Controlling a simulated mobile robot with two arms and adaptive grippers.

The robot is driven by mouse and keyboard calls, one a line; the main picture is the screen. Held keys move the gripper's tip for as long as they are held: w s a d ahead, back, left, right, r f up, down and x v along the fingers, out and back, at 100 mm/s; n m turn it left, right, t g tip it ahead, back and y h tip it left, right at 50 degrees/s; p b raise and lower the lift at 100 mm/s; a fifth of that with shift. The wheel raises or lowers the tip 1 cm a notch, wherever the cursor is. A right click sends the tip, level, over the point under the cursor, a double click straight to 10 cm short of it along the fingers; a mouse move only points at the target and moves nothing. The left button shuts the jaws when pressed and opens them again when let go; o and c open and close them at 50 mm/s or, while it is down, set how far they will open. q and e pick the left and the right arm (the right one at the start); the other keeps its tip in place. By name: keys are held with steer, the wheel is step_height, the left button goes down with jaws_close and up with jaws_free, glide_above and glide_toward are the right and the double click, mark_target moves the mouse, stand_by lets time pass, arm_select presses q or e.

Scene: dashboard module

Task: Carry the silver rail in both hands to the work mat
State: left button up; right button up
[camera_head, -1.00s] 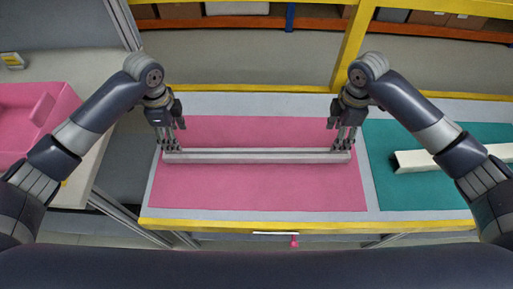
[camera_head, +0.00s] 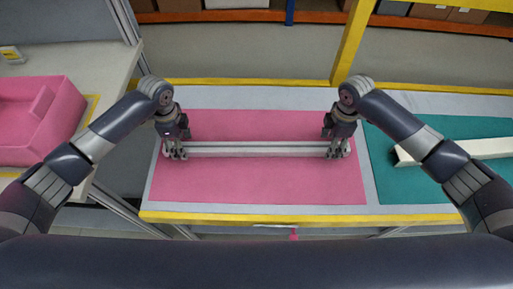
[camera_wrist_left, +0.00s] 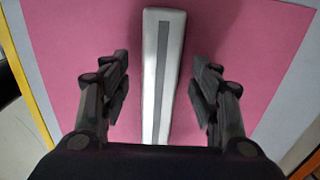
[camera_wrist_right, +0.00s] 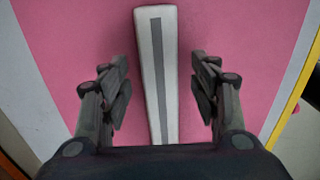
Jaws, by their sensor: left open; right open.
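The silver rail (camera_head: 258,149) lies lengthwise across the pink work mat (camera_head: 255,185) on the bench. My left gripper (camera_head: 174,153) is over the rail's left end, and my right gripper (camera_head: 337,151) is over its right end. In the left wrist view the rail (camera_wrist_left: 162,70) runs between the open fingers (camera_wrist_left: 161,95), with a gap on each side. In the right wrist view the rail (camera_wrist_right: 157,70) likewise runs between the open fingers (camera_wrist_right: 159,92), apart from both. The rail's contact with the mat is hidden at the gripper ends.
A teal mat (camera_head: 400,180) with a white bar (camera_head: 480,148) on it lies to the right. A pink bin (camera_head: 40,120) stands on a side table at the left. The yellow bench edge (camera_head: 290,219) runs along the front. The front of the pink mat is clear.

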arm_select(q)
steer(key=shift+f, duration=1)
arm_select(e)
steer(key=shift+f, duration=1)
arm_select(q)
jaws_close()
arm_select(e)
jaws_close()
